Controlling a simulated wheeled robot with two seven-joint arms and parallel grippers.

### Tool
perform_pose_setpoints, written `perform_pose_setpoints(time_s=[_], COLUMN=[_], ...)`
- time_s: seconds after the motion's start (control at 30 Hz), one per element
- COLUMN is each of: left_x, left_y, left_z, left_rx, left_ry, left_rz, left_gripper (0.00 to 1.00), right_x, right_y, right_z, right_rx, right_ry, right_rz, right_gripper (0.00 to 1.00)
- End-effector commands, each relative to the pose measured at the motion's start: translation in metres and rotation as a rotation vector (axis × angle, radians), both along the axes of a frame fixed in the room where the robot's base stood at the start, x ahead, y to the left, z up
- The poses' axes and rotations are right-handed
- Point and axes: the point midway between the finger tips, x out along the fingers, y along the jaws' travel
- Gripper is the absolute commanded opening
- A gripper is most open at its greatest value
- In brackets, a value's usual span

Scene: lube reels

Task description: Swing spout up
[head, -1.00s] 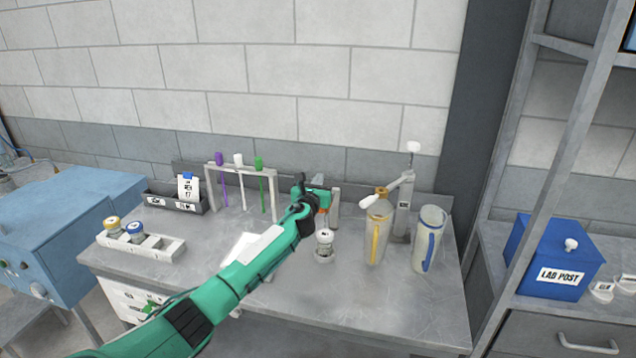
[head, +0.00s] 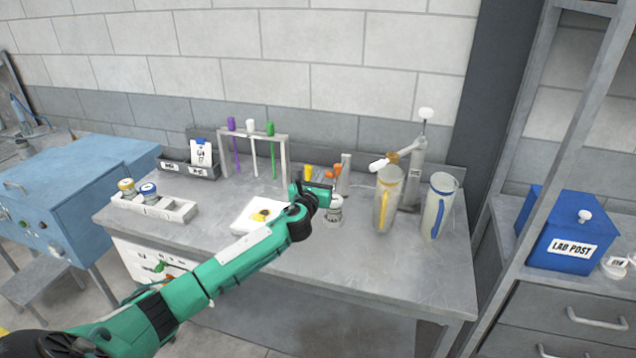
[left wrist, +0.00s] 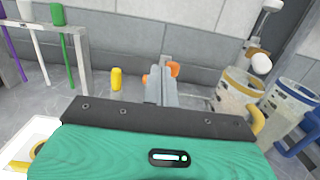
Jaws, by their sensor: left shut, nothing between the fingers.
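A grey pump stand (head: 412,180) stands at the back right of the bench, with a white knob on top. Its spout (head: 403,154) reaches left to a white tip over the jug with the yellow handle (head: 386,205). The spout's white tip (left wrist: 261,63) also shows at the upper right in the left wrist view. My left gripper (head: 327,196) is shut and empty. It is left of the spout and jug, apart from them, and covers part of a small clear jar (head: 334,212). Its fingertips are hard to make out. My right gripper is not in view.
A jug with a blue handle (head: 437,208) stands right of the pump. A grey post with orange knobs (head: 345,174) is behind my left gripper. A rack (head: 284,160) with coloured-top sticks is at the back left. The bench's front right is clear.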

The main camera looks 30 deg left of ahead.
Motion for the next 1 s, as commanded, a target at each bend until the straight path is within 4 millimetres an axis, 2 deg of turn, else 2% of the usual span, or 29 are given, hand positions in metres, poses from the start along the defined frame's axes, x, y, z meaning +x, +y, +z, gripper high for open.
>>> perform_pose_setpoints(time_s=[0.17,0.47,0.6,0.67,0.77,1.0], left_x=[-0.009,-0.010,-0.014,-0.019,-0.034,-0.102], left_y=[-0.002,-0.002,-0.005,-0.011,-0.025,-0.068], left_z=[-0.002,-0.002,-0.007,-0.014,-0.034,-0.099], left_rx=[0.001,0.001,-0.029,-0.079,-0.225,-0.768], left_ry=[0.000,0.000,0.003,0.008,0.017,0.058], left_rz=[0.000,0.000,0.001,0.003,0.014,0.117], left_gripper=[0.00,0.00,0.00,0.00,0.00,0.00], right_x=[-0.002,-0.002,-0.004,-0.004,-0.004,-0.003], right_y=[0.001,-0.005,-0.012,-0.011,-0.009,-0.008], right_z=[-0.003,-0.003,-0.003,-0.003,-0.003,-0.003], right_rx=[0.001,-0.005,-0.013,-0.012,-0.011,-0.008], right_ry=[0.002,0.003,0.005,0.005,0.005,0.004], right_rz=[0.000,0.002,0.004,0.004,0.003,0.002], right_gripper=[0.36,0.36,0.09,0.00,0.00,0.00])
